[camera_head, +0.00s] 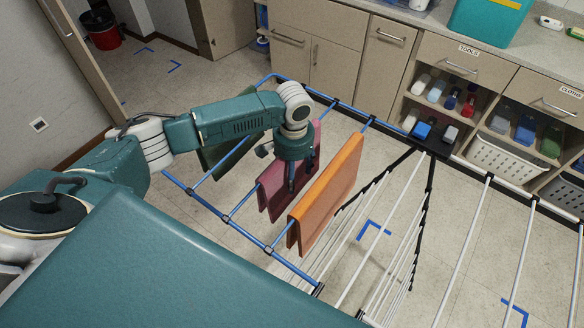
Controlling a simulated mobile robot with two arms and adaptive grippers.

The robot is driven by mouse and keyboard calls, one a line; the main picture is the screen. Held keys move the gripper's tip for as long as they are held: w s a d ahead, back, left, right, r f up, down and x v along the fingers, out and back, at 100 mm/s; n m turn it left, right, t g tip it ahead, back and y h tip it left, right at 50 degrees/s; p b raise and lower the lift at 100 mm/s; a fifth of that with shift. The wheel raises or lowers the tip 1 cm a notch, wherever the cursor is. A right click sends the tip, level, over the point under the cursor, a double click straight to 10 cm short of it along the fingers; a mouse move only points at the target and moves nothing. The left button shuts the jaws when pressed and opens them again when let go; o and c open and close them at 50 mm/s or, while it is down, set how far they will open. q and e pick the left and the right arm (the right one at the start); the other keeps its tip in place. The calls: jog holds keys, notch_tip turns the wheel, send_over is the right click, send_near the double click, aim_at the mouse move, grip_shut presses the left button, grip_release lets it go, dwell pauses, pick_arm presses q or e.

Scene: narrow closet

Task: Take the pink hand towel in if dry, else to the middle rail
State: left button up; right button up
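The pink hand towel (275,187) hangs over a blue rail of the drying rack, between a dark green towel (222,152) and an orange towel (328,192). My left gripper (291,186) points down over the pink towel's top edge and overlaps it in the head view. Its dark fingers show against the cloth. I cannot tell whether they are open or shut on it. Part of the green towel is hidden behind my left arm. Whether the pink towel is wet or dry does not show. My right gripper is not in view.
White rails (461,262) of the rack extend to the right, bare. A red bin (102,31) stands at the far left. Floor is clear beyond the rack's left side.

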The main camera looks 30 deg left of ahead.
pick_arm(q)
jog(key=c, duration=0.8)
jog(key=shift+c, duration=0.5)
jog(key=shift+r, duration=0.15)
